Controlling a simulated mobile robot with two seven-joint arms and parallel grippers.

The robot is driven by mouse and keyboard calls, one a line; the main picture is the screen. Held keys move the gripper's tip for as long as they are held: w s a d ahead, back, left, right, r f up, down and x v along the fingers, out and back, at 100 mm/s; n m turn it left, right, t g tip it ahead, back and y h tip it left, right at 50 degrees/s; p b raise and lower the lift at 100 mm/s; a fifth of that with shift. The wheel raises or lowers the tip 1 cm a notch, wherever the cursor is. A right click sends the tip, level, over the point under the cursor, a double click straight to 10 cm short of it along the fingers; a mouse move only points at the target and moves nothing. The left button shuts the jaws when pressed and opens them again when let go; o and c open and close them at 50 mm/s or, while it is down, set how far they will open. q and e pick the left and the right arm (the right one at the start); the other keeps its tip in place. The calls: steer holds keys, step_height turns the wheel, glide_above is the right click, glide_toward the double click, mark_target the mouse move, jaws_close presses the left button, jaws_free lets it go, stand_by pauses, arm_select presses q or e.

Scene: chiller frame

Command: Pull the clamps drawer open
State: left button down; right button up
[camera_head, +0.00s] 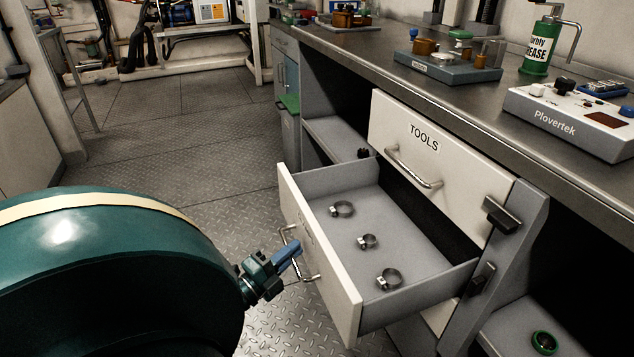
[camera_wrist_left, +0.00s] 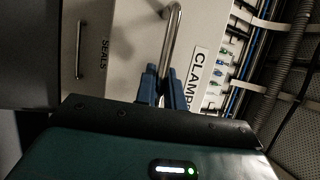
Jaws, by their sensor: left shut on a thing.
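The clamps drawer (camera_head: 322,262) stands pulled out from under the bench, with three metal hose clamps (camera_head: 368,241) lying inside on its grey floor. Its front carries a bar handle (camera_head: 308,268), and in the left wrist view its label reads "CLAMP", partly cut off (camera_wrist_left: 200,75). My left gripper (camera_head: 290,256) has its blue fingers shut on the handle, which also shows between the fingers in the left wrist view (camera_wrist_left: 172,40). My right gripper is not in view.
The TOOLS drawer (camera_head: 440,150) above is shut. A SEALS drawer (camera_wrist_left: 90,50) shows in the left wrist view. The bench top (camera_head: 480,100) holds a green grease can (camera_head: 539,48) and a white Plovertek box (camera_head: 560,115). Patterned metal floor (camera_head: 200,140) lies clear behind the drawer.

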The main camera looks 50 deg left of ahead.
arm_select(q)
steer(key=shift+s+a+p, duration=0.15)
steer(key=shift+s+a, duration=0.2)
steer(key=shift+s, duration=0.55)
steer(key=shift+s+a+p, duration=0.15)
steer(key=shift+s+a, duration=0.2)
steer(key=shift+s, duration=0.5)
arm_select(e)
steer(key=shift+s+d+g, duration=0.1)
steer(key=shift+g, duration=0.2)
arm_select(q)
steer(key=c, duration=1.8)
jaws_free()
steer(key=shift+o, duration=0.2)
steer(key=shift+s, duration=0.1)
steer(key=s+f, duration=0.2)
steer(key=s, duration=1)
steer(key=shift+s+f+p, duration=0.2)
steer(key=shift+s+p, duration=0.2)
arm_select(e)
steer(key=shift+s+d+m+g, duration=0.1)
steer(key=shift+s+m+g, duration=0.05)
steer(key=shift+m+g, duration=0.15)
